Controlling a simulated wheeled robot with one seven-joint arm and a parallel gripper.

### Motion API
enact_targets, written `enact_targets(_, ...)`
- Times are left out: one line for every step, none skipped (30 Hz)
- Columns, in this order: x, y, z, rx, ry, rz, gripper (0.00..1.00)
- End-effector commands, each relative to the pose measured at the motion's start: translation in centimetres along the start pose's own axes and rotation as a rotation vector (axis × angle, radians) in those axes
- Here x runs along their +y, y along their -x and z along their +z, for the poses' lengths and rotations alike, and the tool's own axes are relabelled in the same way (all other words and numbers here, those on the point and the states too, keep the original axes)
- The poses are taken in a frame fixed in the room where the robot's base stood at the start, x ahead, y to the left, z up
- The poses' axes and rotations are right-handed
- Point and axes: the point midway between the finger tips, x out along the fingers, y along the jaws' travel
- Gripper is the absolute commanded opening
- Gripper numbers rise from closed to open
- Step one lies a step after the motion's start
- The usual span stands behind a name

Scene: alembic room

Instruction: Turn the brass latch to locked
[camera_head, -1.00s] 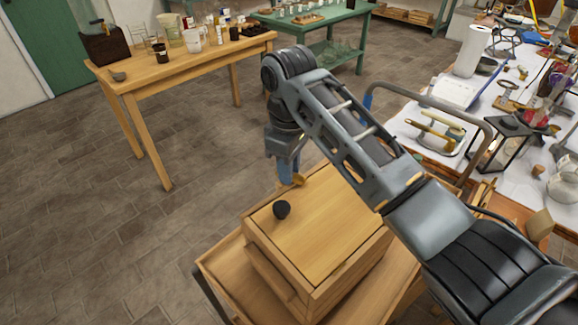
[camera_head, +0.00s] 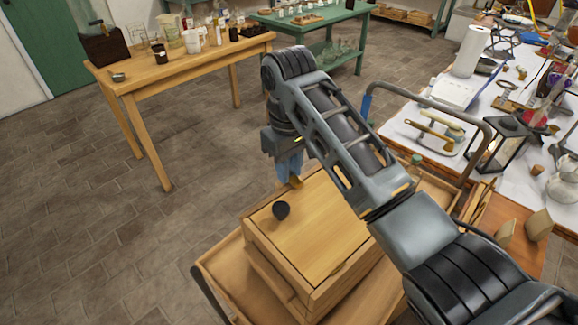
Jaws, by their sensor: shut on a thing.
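The brass latch (camera_head: 296,182) shows as a small gold piece at the far edge of the wooden box's lid (camera_head: 320,226). My gripper (camera_head: 289,174) points down at it with its blue fingers. The fingers are shut on the latch, and they and the wrist cover part of it. The latch's exact angle is hard to tell at this size. A black round knob (camera_head: 281,210) stands on the lid, to the left and in front of the latch.
The box stands on a wooden cart (camera_head: 220,264) with a grey metal handle (camera_head: 440,101). A crowded white-topped table (camera_head: 405,133) is at the right. A wooden table (camera_head: 150,80) with glassware is at the back left. The tiled floor at the left is clear.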

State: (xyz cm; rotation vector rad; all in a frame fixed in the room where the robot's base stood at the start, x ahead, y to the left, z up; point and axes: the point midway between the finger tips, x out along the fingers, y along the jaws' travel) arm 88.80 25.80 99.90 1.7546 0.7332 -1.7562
Motion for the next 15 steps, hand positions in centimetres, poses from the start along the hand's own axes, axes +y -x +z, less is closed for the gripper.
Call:
enact_targets(0.05,0.13,-0.06,0.003,-0.002,0.001,0.00)
enact_targets(0.05,0.13,-0.07,0.003,-0.002,0.001,0.00)
enact_targets(0.05,0.13,-0.07,0.003,-0.002,0.001,0.00)
enact_targets(0.05,0.13,-0.07,0.003,-0.002,0.001,0.00)
enact_targets(0.05,0.14,-0.07,0.003,-0.002,0.001,0.00)
enact_targets(0.05,0.14,-0.07,0.004,-0.002,0.001,0.25)
enact_targets(0.05,0.14,-0.07,0.003,-0.002,0.001,0.28)
enact_targets(0.05,0.13,-0.06,0.003,-0.002,0.001,0.31)
enact_targets(0.05,0.12,-0.06,0.003,-0.001,0.000,0.35)
enact_targets(0.04,0.11,-0.05,0.003,-0.001,0.000,0.38)
enact_targets(0.04,0.10,-0.05,0.003,-0.001,0.000,0.41)
enact_targets(0.04,0.09,-0.04,0.002,-0.001,0.000,0.44)
enact_targets(0.03,0.08,-0.04,0.002,-0.001,0.000,0.47)
enact_targets(0.03,0.07,-0.03,0.002,-0.001,0.000,0.49)
enact_targets(0.03,0.06,-0.03,0.002,0.000,0.000,0.49)
